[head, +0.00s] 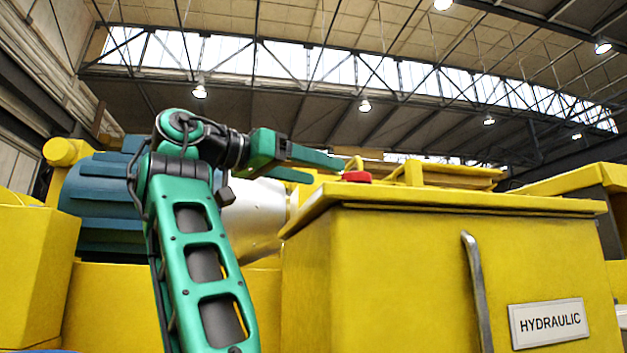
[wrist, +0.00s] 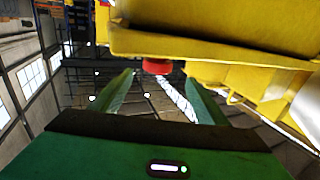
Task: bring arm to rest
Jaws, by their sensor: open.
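My green arm rises from the bottom of the head view and bends at its top. My gripper (head: 328,168) points right, its two green fingers apart with nothing between them. Its fingertips are close to a red knob-like part (head: 356,176) on top of the yellow hydraulic cabinet (head: 400,260). In the wrist view the open fingers of my gripper (wrist: 160,95) reach forward, and the red part (wrist: 156,66) shows beyond and between them. I cannot tell whether a finger touches it.
The cabinet has a metal handle (head: 477,290) and a HYDRAULIC label (head: 549,322). Behind my arm are a blue ribbed housing (head: 105,205) and a silver cylinder (head: 252,215). A yellow block (head: 35,270) stands at left. Above my arm is open space up to the hall roof.

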